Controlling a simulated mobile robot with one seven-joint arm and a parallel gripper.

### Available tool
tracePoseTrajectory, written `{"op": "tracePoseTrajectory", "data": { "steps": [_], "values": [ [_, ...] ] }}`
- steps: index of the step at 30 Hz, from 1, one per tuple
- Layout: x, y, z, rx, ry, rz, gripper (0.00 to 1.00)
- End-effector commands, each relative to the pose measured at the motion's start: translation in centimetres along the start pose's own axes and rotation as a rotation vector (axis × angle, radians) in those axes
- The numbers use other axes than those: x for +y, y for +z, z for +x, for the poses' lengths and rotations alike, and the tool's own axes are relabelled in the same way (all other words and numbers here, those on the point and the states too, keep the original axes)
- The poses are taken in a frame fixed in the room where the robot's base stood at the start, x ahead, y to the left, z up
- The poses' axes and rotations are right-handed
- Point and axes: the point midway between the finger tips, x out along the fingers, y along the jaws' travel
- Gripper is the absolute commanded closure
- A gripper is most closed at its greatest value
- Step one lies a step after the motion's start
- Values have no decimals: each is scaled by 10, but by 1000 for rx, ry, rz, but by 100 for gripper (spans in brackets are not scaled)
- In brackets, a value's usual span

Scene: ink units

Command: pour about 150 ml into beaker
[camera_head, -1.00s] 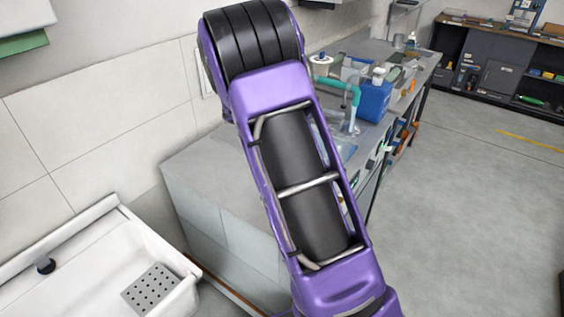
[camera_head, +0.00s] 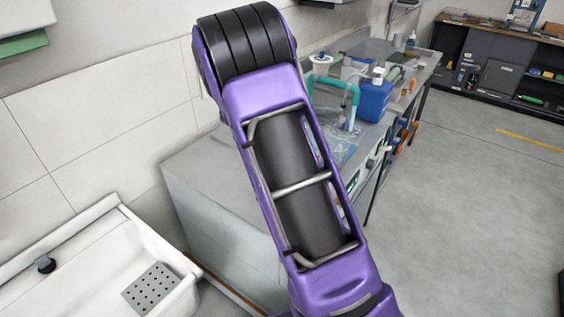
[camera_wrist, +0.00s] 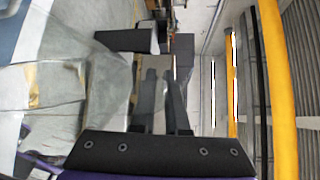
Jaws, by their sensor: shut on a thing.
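My gripper (camera_wrist: 160,105) shows at the bottom middle of the wrist view, its two dark fingers pointing up the picture. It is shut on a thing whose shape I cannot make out. A clear, see-through shape (camera_wrist: 100,80) lies to the left of the fingers; I cannot tell whether it is the held thing or stands behind. In the head view my purple arm hides the gripper. I cannot pick out the beaker for certain in either view.
A grey bench (camera_head: 205,170) runs back behind my arm. A blue jug (camera_head: 375,101), a teal bent tube (camera_head: 335,82) and several small items crowd its far part. A white sink (camera_head: 95,265) is at lower left. The floor (camera_head: 470,220) at right is clear.

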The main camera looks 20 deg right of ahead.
Motion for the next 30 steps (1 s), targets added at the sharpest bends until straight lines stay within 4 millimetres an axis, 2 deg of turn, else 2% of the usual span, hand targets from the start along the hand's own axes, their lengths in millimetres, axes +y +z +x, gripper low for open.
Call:
{"op": "tracePoseTrajectory", "data": {
  "steps": [28, 30],
  "values": [
    [-5, 5, -10, -6, -63, -28, 100],
    [-4, 2, -5, -1, -41, -18, 100]
  ]
}}
